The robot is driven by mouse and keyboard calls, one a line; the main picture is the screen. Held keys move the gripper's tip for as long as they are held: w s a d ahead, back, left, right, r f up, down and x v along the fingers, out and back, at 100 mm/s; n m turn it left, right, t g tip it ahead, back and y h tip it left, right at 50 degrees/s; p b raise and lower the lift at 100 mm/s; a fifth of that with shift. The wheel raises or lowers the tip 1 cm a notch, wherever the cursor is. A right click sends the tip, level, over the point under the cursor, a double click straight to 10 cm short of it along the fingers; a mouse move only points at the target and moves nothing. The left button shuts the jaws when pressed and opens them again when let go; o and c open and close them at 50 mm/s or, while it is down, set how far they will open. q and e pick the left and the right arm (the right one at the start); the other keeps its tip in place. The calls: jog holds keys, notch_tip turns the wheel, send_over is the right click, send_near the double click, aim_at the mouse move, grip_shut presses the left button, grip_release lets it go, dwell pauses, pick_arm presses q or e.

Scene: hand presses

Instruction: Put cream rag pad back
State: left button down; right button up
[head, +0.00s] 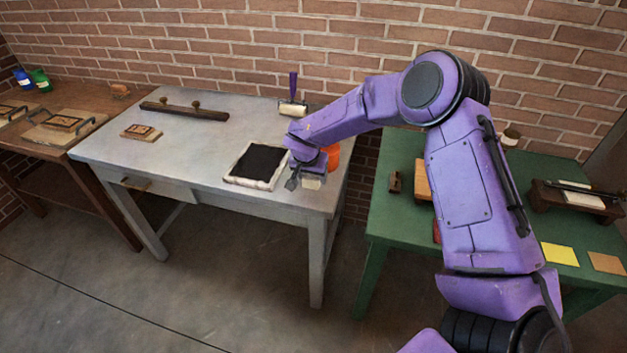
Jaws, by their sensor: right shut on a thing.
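The cream rag pad (312,184) is a small pale block at the right front part of the grey table (200,152). My right gripper (302,183) is shut on it, just right of the black ink slab. The gripper and wrist hide part of the pad, and I cannot tell whether it touches the table top. My left gripper is not in view.
A black slab in a pale frame (256,164) lies left of my gripper. An orange container (332,157) stands close behind it. A roller (293,107) stands at the back. The green table (380,215) is to the right, across a gap.

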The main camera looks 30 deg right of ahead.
aim_at(313, 183)
jog(key=f, duration=0.3)
jog(key=shift+s+d, duration=0.15)
jog(key=shift+d, duration=0.1)
jog(key=shift+a+f, duration=0.1)
jog(key=shift+f, duration=0.1)
jog(key=o, duration=0.9)
jog(key=shift+f, duration=0.15)
jog(key=shift+o, duration=0.2)
jog(key=v, duration=1.2)
jog(key=shift+b, duration=0.4)
